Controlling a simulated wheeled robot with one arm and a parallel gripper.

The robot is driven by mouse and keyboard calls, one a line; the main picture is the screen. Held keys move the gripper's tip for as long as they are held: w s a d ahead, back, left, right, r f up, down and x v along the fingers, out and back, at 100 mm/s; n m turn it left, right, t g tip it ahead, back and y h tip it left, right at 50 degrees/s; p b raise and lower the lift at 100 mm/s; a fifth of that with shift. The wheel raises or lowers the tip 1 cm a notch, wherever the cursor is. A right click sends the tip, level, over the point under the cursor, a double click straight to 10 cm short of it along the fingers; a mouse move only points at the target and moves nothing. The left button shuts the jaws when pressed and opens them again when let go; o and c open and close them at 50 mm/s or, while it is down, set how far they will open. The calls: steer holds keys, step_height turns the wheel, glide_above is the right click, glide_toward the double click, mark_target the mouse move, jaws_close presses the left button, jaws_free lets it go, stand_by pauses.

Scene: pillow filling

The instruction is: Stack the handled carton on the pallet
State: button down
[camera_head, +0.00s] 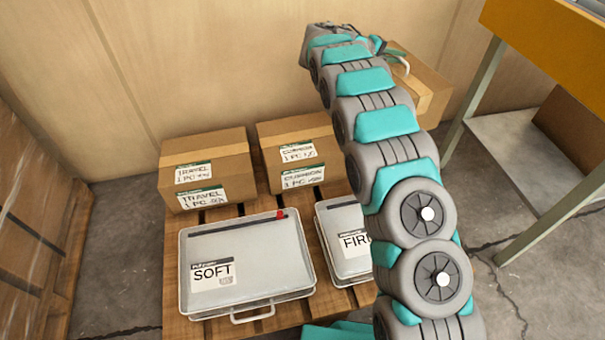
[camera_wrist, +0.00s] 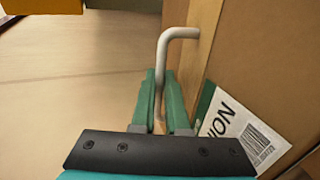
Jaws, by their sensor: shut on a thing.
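My gripper (camera_wrist: 160,95) is shut on the pale bent handle (camera_wrist: 178,34) of a brown carton (camera_wrist: 255,55). The carton fills the right of the wrist view and bears a white and green label ending in "NION" with a barcode. In the head view the held carton (camera_head: 428,88) shows at the upper right, partly hidden behind my arm, beyond the pallet's far right corner. I cannot tell its exact height. The wooden pallet (camera_head: 295,207) carries a "TRAVEL" carton (camera_head: 207,150) at back left and another labelled carton (camera_head: 285,130) beside it.
A grey "SOFT" case (camera_head: 260,245) and a "FIRM" case (camera_head: 335,215), partly hidden by my arm, lie on the pallet's front half. A metal-legged stand with a yellow top (camera_head: 560,50) is at right. Stacked wrapped cartons (camera_head: 35,200) stand at left. A wall closes the back.

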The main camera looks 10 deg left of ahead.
steer(key=f+g, duration=0.1)
steer(key=f, duration=0.3)
steer(key=d+f+m+h+b, duration=0.1)
steer(key=f, duration=0.4)
steer(key=f+m+g+b, duration=0.1)
steer(key=f, duration=0.4)
steer(key=shift+w+d+g, duration=0.15)
steer(key=shift+w+g, duration=0.15)
steer(key=shift+w, duration=0.1)
step_height(320, 180, down, 10)
steer(key=shift+b, duration=0.3)
steer(key=shift+f, duration=0.15)
steer(key=c, duration=0.9)
jaws_free()
